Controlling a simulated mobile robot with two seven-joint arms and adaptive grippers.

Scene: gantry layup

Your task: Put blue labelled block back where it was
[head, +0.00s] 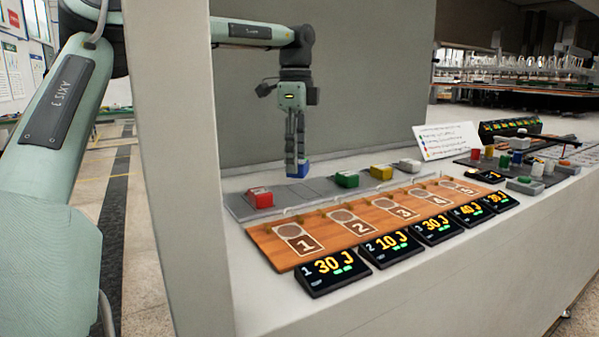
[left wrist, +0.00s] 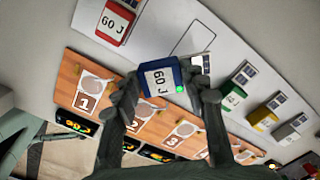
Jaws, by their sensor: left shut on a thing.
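The blue block (head: 303,173) is in my left gripper (head: 297,160), which points straight down above the grey strip's back edge. Red block (head: 260,198) sits at the strip's left end. Green block (head: 347,179), yellow block (head: 381,172) and white block (head: 410,165) stand to the right. The grey strip (head: 290,195) has a bare stretch between red and green. I cannot tell whether the blue block touches it. My right gripper is not in view.
A wooden board (head: 328,240) with numbered circles 1 to 5 lies in front of the strip, its circles empty. Several black displays (head: 333,272) line its front. A white card (head: 448,140) stands at the back right. A pale pillar (head: 180,150) rises at left.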

